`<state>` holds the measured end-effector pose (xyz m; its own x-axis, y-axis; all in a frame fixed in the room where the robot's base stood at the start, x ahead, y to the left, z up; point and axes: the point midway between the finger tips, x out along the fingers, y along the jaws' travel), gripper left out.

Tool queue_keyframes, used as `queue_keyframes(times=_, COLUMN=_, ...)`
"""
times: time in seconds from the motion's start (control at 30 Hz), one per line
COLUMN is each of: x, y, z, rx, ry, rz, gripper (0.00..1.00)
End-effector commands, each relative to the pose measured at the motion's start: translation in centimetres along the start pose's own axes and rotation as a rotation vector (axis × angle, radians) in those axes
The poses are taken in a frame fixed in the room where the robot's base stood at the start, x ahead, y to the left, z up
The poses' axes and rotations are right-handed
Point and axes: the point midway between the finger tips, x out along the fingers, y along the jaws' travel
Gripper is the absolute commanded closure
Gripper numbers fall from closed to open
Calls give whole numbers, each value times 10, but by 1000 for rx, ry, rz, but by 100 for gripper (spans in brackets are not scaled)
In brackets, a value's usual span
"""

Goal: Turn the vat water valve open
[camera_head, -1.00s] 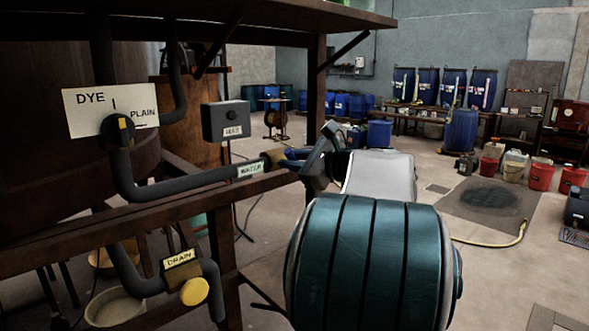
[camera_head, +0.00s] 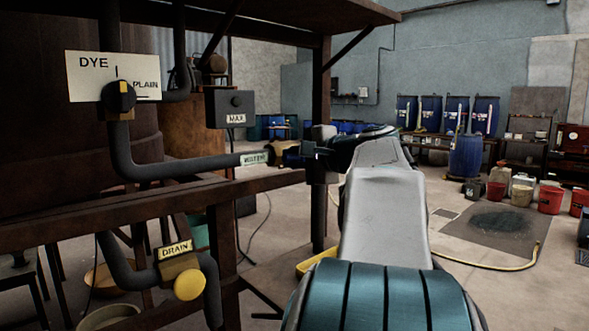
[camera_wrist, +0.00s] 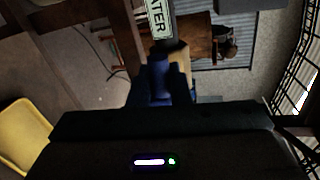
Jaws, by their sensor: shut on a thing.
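The water valve (camera_head: 283,152) is a brass body at the end of the grey pipe, right of the white WATER label (camera_head: 255,158). In the wrist view the label (camera_wrist: 159,18) stands just above the brass body (camera_wrist: 180,62) and the blue valve handle (camera_wrist: 161,76). My gripper (camera_head: 308,150) is at the right side of the valve. In the wrist view its dark fingers (camera_wrist: 160,92) are shut on the blue handle, one on each side. In the head view the handle is mostly hidden, and its exact angle is hard to tell.
A rusty frame beam (camera_head: 150,208) runs below the pipe, and a post (camera_head: 319,215) stands close by my gripper. The yellow drain knob (camera_head: 189,285) is lower left. The DYE/PLAIN selector (camera_head: 119,97) and MAX box (camera_head: 230,108) are above.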

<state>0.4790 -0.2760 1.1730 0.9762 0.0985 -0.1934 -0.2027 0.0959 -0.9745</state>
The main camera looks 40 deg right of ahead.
Motion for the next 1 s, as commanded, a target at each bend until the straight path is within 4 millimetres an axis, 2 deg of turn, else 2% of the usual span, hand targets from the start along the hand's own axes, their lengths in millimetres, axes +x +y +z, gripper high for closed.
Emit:
queue_keyframes(times=0.3, x=1, y=4, z=0, rx=-109, ry=22, rz=1, gripper=100)
queue_keyframes(times=0.83, x=1, y=4, z=0, rx=-128, ry=25, rz=3, gripper=100)
queue_keyframes(times=0.87, x=1, y=4, z=0, rx=-128, ry=25, rz=3, gripper=74)
queue_keyframes(times=0.9, x=1, y=4, z=0, rx=-128, ry=25, rz=3, gripper=63)
queue_keyframes(times=1.0, x=1, y=4, z=0, rx=-127, ry=25, rz=2, gripper=63)
